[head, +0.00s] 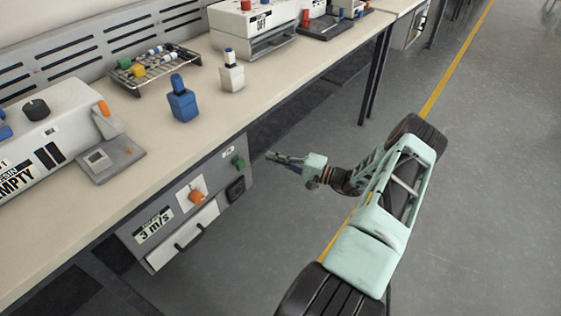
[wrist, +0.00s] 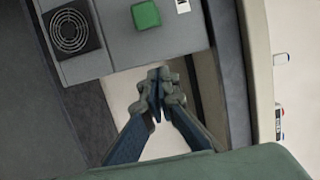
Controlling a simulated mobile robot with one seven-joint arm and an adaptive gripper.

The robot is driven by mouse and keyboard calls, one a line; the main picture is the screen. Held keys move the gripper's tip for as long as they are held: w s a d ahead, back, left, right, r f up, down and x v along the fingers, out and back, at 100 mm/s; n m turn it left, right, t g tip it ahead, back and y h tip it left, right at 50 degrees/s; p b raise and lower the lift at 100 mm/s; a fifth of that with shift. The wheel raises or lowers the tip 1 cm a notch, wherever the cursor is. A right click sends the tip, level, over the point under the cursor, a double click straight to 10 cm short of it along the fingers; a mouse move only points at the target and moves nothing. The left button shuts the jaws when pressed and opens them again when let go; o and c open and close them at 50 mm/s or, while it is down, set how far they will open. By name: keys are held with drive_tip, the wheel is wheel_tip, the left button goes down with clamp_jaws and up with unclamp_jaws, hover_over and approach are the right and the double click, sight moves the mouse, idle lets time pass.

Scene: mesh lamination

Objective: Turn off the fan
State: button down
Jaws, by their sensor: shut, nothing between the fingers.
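A grey control box (head: 218,168) hangs under the bench front. It carries a green button (head: 238,162), an orange knob (head: 197,196), a dark round-grilled vent (head: 235,189) and a display reading "3 m/s" (head: 155,226). In the wrist view the green button (wrist: 146,14) is at the top and the vent (wrist: 72,30) at upper left. My gripper (head: 269,156) is shut and empty, right of the box and apart from the green button. In the wrist view its fingertips (wrist: 158,76) sit below the button. The orange knob is not in the wrist view.
A drawer with a dark handle (head: 188,238) is below the knob. The floor (head: 480,200) to the right is clear.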

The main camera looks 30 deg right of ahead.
sight(240, 168)
drive_tip(key=x, duration=0.4)
drive_tip(key=shift+a, duration=0.1)
drive_tip(key=a, duration=0.2)
drive_tip(key=shift+s+a, duration=0.15)
drive_tip(key=shift+a, duration=0.25)
drive_tip(key=shift+s+a, duration=0.25)
drive_tip(key=shift+a, duration=0.35)
drive_tip(key=a, duration=0.1)
drive_tip(key=s+a+p, duration=0.1)
drive_tip(key=a, duration=0.2)
drive_tip(key=shift+s+r, duration=0.1)
drive_tip(key=shift+s, duration=0.15)
drive_tip(key=shift+s+a, duration=0.1)
drive_tip(key=shift+a, duration=0.35)
drive_tip(key=shift+f, duration=0.2)
